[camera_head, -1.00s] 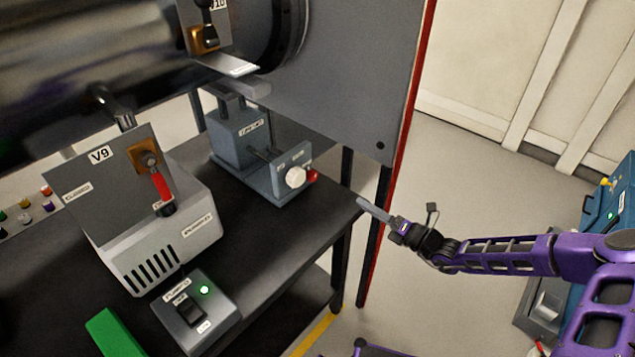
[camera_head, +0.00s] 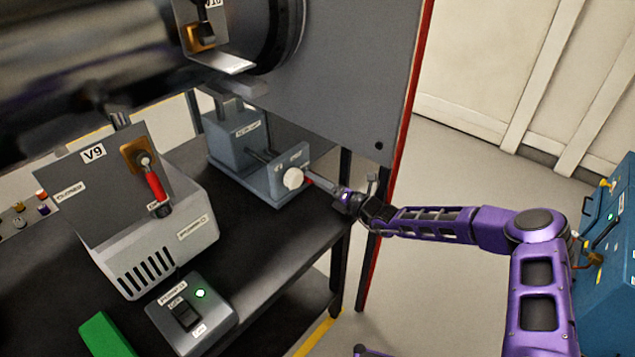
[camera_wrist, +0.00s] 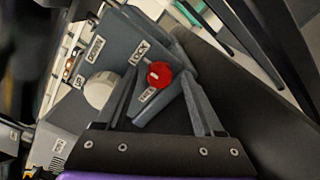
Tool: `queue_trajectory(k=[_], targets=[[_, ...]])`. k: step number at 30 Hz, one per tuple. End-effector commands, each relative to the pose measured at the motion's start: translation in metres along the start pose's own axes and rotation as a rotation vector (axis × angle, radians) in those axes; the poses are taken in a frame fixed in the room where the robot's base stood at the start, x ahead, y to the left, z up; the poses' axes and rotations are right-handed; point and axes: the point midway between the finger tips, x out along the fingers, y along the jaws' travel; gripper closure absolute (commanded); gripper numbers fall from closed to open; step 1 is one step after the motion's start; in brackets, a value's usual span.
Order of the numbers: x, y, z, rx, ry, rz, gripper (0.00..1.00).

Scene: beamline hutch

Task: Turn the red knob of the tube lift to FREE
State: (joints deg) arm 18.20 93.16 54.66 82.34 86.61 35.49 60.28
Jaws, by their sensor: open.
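The tube lift (camera_head: 228,152) is a grey-blue unit on the dark bench, under the big tube. Its red knob (camera_wrist: 158,74) is on the front plate, with a pale mark on its face. A label reading LOCK (camera_wrist: 139,53) is above it; a second label (camera_wrist: 148,95) below it is too small to read surely. In the head view the red knob (camera_head: 307,181) is mostly hidden by my gripper (camera_head: 316,180). My gripper also shows in the wrist view (camera_wrist: 160,80), open, with the knob between its fingertips in the picture. I cannot tell whether they touch it.
A large white knob (camera_head: 293,179) is just left of the red knob. The V9 valve panel (camera_head: 100,185) and a switch box (camera_head: 190,315) stand on the bench. The grey upright panel (camera_head: 360,90) with a red edge is close behind my gripper.

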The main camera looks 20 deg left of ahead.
Motion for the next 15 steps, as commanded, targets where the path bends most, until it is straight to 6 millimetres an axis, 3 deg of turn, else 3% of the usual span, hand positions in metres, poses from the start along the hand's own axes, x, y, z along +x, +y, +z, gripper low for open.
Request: queue_trajectory(k=[9,15], targets=[[0.0034,0.0003,0.0001,0.0,0.0,0.0,0.31],[0.0032,0.0003,0.0001,0.0,0.0,0.0,0.65]])
